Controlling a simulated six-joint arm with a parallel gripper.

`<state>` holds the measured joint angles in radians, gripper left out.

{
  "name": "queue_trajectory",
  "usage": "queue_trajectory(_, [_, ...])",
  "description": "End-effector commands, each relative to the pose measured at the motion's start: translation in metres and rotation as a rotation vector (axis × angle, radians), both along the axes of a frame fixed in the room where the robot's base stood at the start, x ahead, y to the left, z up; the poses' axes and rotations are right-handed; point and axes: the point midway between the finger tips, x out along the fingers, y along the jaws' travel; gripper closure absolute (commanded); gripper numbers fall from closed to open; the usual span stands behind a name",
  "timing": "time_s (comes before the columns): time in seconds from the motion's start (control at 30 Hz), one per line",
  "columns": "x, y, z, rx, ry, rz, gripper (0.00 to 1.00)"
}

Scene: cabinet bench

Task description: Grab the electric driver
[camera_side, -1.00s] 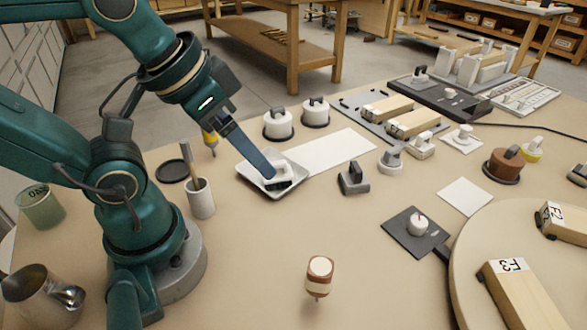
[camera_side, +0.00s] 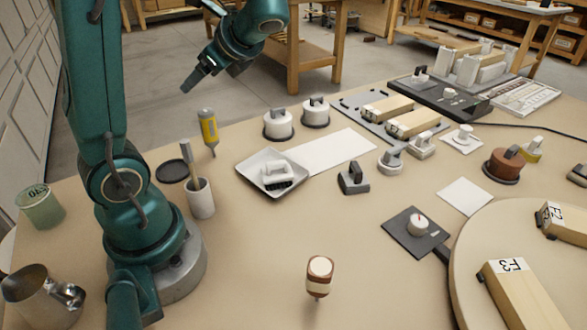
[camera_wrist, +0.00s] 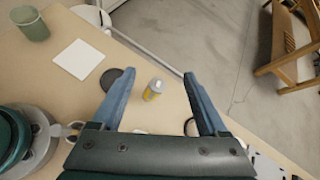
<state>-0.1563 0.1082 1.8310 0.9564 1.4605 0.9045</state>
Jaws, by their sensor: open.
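The electric driver appears to be the yellow-and-grey tool (camera_side: 208,130) standing upright, thin end down, at the table's far left edge. In the wrist view it (camera_wrist: 153,90) shows between my two fingers, from above, apart from both. My gripper (camera_side: 190,84) is raised above and slightly left of the tool in the side view. In the wrist view my gripper (camera_wrist: 159,74) is open, with nothing between the fingertips.
A white cup (camera_side: 201,199) with a brush and a dark round disc (camera_side: 172,171) stand close to the tool. A white tray (camera_side: 249,178) holding a white handled brush lies to the right. A brown-and-white tool (camera_side: 318,277) stands at front. The bare floor lies beyond the table's edge.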

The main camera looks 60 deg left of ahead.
Motion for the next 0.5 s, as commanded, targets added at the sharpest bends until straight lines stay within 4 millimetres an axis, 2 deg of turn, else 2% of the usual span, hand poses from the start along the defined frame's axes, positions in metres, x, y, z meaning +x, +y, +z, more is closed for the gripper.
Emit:
queue_trajectory(0.23, [0.010,0.040,0.010,0.134,0.333,-0.090,0.23])
queue_trajectory(0.3, [0.009,0.038,-0.015,0.128,0.334,-0.092,0.23])
queue_trajectory(0.5, [0.009,0.038,-0.065,0.127,0.326,-0.092,0.23])
